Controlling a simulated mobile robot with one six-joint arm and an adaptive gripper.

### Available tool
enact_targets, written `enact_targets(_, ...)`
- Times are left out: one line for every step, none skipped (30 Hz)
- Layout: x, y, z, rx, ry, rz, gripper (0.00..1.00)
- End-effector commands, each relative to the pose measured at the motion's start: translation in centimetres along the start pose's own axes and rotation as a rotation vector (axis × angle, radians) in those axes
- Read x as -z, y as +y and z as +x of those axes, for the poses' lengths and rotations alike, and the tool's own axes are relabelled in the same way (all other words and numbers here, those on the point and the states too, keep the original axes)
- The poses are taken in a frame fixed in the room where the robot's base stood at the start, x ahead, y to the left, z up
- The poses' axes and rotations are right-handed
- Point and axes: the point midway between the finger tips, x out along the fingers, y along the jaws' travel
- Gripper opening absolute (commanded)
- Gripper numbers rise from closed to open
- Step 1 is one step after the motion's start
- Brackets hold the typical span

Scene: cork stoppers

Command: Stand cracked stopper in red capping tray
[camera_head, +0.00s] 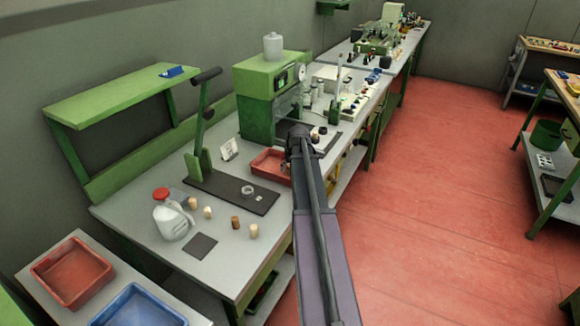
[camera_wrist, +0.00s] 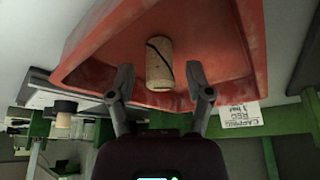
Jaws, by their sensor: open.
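The cracked stopper (camera_wrist: 159,62) is a pale cork cylinder with a dark crack line running across its side. It shows in the wrist view inside the red capping tray (camera_wrist: 92,50) and appears upright; whether its base touches the tray floor is hard to tell. My gripper (camera_wrist: 163,82) is open, one fingertip on each side of the stopper's near end, with gaps visible. In the head view the red capping tray (camera_head: 262,160) sits on the bench, partly hidden by my arm.
Several other corks (camera_head: 235,222) stand at the bench front beside a white jug (camera_head: 171,220). A green press (camera_head: 262,100) stands behind the tray, and a dark-based lever tool (camera_head: 225,190) to its left. Another red tray (camera_head: 60,290) and a blue tray (camera_head: 125,312) are lower left.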

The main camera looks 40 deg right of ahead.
Motion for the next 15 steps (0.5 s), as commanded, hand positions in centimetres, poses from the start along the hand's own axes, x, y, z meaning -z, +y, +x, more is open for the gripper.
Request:
enact_targets(0.1, 0.0, -0.1, 0.000, 0.000, 0.000, 0.66)
enact_targets(0.1, 0.0, -0.2, 0.000, 0.000, 0.000, 0.66)
enact_targets(0.1, 0.0, -0.3, 0.000, 0.000, 0.000, 0.66)
enact_targets(0.2, 0.0, -0.5, 0.000, 0.000, 0.000, 0.66)
enact_targets(0.1, 0.0, -0.6, 0.000, 0.000, 0.000, 0.66)
enact_targets(0.1, 0.0, -0.8, 0.000, 0.000, 0.000, 0.66)
enact_targets(0.2, 0.0, -1.0, 0.000, 0.000, 0.000, 0.66)
enact_targets(0.2, 0.0, -1.2, 0.000, 0.000, 0.000, 0.66)
enact_targets(0.2, 0.0, -1.5, 0.000, 0.000, 0.000, 0.66)
enact_targets(0.2, 0.0, -1.8, 0.000, 0.000, 0.000, 0.66)
enact_targets(0.2, 0.0, -2.0, 0.000, 0.000, 0.000, 0.66)
enact_targets(0.2, 0.0, -2.3, 0.000, 0.000, 0.000, 0.66)
enact_targets(0.2, 0.0, -2.6, 0.000, 0.000, 0.000, 0.66)
enact_targets(0.2, 0.0, -2.9, 0.000, 0.000, 0.000, 0.66)
enact_targets(0.2, 0.0, -3.2, 0.000, 0.000, 0.000, 0.66)
